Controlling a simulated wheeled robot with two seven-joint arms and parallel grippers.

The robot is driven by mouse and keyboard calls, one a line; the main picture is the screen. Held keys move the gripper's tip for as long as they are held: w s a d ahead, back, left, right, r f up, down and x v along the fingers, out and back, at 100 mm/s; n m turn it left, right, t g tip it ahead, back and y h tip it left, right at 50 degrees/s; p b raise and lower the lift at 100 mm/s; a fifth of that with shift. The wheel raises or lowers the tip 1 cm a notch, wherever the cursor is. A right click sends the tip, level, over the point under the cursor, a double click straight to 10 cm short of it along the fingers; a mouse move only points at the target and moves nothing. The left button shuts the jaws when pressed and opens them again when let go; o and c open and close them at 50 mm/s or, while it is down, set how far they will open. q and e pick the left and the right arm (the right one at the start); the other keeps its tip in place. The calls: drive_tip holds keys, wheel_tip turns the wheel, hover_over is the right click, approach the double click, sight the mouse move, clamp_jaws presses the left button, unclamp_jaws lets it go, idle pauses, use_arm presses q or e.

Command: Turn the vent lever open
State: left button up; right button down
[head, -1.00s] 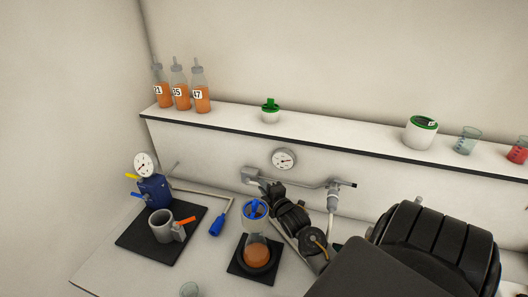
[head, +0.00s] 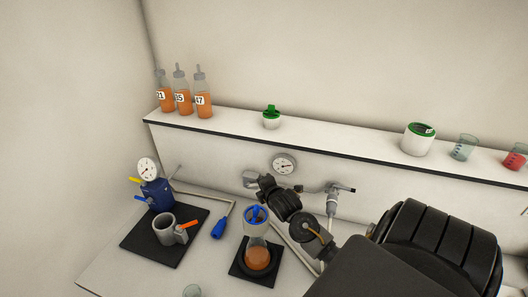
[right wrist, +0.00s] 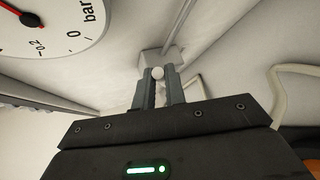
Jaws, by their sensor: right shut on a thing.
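My right gripper (head: 261,182) is at the grey fitting (head: 251,178) on the wall, just left of and below the round gauge (head: 284,163). In the right wrist view its two fingers (right wrist: 157,92) are closed around the vent lever, whose pale round knob (right wrist: 157,73) shows between the fingertips. The rest of the lever is hidden by the fingers, so its angle is hard to tell. A grey block (right wrist: 160,60) lies just beyond the knob. My left gripper is not in view.
The gauge face (right wrist: 50,30) is close at the upper left of the wrist view. A flask of orange juice (head: 257,257) stands on a black mat below my right arm. A blue pump unit (head: 157,193) stands left. The shelf (head: 330,147) above holds bottles and jars.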

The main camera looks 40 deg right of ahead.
drive_tip(key=shift+w+a+r+n+g, duration=0.15)
drive_tip(key=shift+w+r+n+g, duration=0.1)
drive_tip(key=shift+r+n+g, duration=0.3)
drive_tip(key=shift+f, duration=0.1)
drive_tip(key=c, duration=1.5)
unclamp_jaws()
drive_tip(key=shift+o, duration=0.2)
drive_tip(key=v, duration=0.7)
drive_tip(key=shift+a, duration=0.2)
drive_tip(key=shift+s, duration=0.1)
